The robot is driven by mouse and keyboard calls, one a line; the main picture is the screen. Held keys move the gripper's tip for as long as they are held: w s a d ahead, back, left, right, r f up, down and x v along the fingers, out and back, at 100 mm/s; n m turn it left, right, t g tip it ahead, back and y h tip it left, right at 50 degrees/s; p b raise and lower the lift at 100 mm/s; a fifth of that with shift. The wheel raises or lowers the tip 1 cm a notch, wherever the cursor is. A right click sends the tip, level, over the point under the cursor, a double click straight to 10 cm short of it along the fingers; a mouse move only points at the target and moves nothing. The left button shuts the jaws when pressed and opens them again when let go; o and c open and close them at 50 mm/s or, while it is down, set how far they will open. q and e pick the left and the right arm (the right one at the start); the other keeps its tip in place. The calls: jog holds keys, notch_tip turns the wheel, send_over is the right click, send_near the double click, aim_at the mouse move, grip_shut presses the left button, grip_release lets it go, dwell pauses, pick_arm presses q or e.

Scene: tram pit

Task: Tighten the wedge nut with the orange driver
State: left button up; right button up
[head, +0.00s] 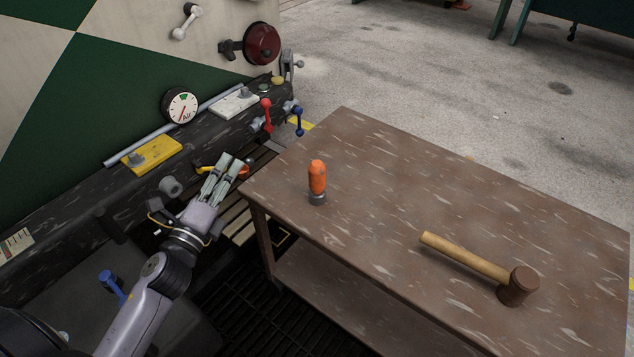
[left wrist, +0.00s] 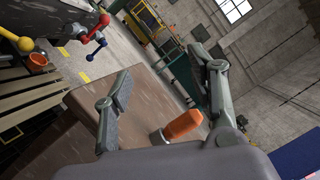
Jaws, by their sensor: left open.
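The orange driver (head: 317,177) stands upright on its grey lower end, near the left edge of the brown table. It also shows in the left wrist view (left wrist: 184,125), low between my fingers and partly hidden. My left gripper (head: 231,163) is open and empty, left of the driver and apart from it, beside the table corner. Its spread fingers show in the left wrist view (left wrist: 168,82). I cannot tell which fitting is the wedge nut. A yellow plate (head: 165,148) and a white plate (head: 223,106) with grey fittings sit on the dark beam. My right gripper is not in view.
A wooden mallet (head: 470,260) lies on the table (head: 400,180). Red (head: 267,113) and blue (head: 298,121) levers stick out from the beam near the table's far left corner. A dial gauge (head: 181,105) sits above the beam. The tabletop around the driver is clear.

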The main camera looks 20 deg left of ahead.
pick_arm(q)
jog(key=d+r+m+h, duration=0.1)
jog(key=d+m+h, duration=0.2)
jog(key=m+h, duration=0.6)
jog(key=m+g+h, duration=0.2)
jog(key=m+g, duration=0.4)
jog(key=m, duration=0.6)
send_near(310, 170)
jog(key=x, duration=0.7)
jog(key=p+x, duration=0.1)
jog(key=x, duration=0.3)
jog(key=shift+w+d+f, duration=0.1)
jog(key=shift+w+d, duration=0.15)
jog(key=shift+d, duration=0.05)
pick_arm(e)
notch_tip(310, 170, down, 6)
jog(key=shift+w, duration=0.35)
pick_arm(q)
jog(key=shift+c, duration=0.4)
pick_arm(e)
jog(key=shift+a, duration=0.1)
pick_arm(q)
jog(key=c, duration=0.5)
grip_shut()
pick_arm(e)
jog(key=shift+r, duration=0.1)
